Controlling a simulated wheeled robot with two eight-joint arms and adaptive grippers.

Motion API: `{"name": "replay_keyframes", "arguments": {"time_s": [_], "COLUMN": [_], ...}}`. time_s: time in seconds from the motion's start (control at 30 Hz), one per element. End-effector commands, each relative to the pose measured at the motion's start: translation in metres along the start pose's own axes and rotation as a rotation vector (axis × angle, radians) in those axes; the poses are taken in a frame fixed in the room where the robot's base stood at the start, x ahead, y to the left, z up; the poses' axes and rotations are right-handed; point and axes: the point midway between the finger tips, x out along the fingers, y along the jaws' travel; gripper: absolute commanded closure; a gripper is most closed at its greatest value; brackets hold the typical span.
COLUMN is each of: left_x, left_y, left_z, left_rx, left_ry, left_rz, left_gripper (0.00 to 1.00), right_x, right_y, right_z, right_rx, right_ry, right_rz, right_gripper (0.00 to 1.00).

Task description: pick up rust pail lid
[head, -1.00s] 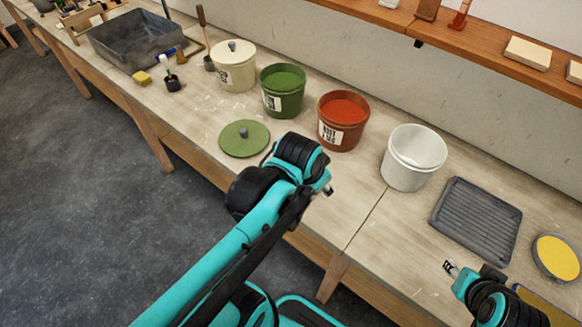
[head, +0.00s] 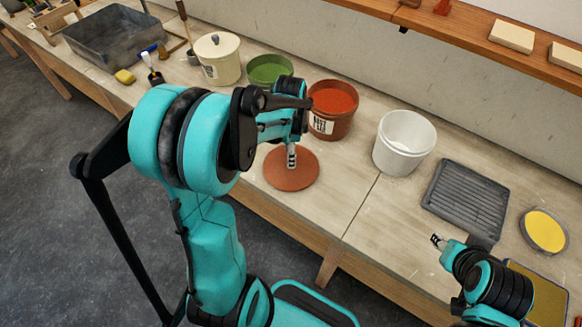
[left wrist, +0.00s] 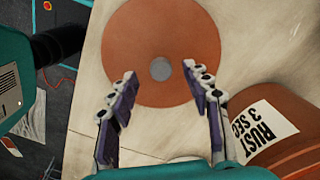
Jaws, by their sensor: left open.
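The rust pail lid (head: 283,181) is a flat reddish-brown disc lying on the bench in front of the rust pail (head: 333,112). In the left wrist view the lid (left wrist: 150,32) has a grey round knob (left wrist: 161,69) at its middle. My left gripper (head: 291,156) is above the lid, pointing down. In the left wrist view its open fingers (left wrist: 159,74) are on either side of the knob, with nothing held; I cannot tell the height gap. My right gripper (head: 437,240) is away at the lower right; its jaw state is unclear.
The rust pail stands close by the left gripper. The green pail (head: 268,70), lidded cream pail (head: 217,60) and white pail (head: 403,143) line the bench. A grey ribbed tray (head: 464,198) lies at right. Bare bench lies between the lid and white pail.

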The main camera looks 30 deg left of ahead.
Motion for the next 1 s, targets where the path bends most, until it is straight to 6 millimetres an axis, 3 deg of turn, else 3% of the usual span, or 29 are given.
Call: {"name": "replay_keyframes", "arguments": {"time_s": [0.23,0.47,0.5,0.67,0.7,1.0], "left_x": [0.04,0.042,0.042,0.042,0.042,0.041], "left_y": [-0.001,-0.001,-0.001,-0.001,-0.001,-0.001], "left_z": [-0.003,-0.003,-0.003,-0.003,-0.003,-0.003], "left_rx": [-0.001,-0.001,-0.001,-0.001,-0.001,-0.001], "left_ry": [0.0,0.0,0.0,0.0,0.0,0.0], "left_rz": [-0.001,-0.001,-0.001,-0.001,-0.001,-0.001], "left_gripper": [0.51,0.51,0.53,0.96,1.0,1.0], "right_x": [0.014,0.014,0.014,0.014,0.014,0.014], "right_y": [0.0,0.0,0.0,0.0,0.0,0.0], "right_z": [0.01,0.01,0.01,0.01,0.01,0.01], "right_rx": [0.0,0.0,0.0,0.0,0.0,0.0], "right_ry": [0.0,0.0,0.0,0.0,0.0,0.0], "right_rz": [0.0,0.0,0.0,0.0,0.0,0.0], "right_gripper": [0.6,0.6,0.6,0.6,0.6,0.6]}}
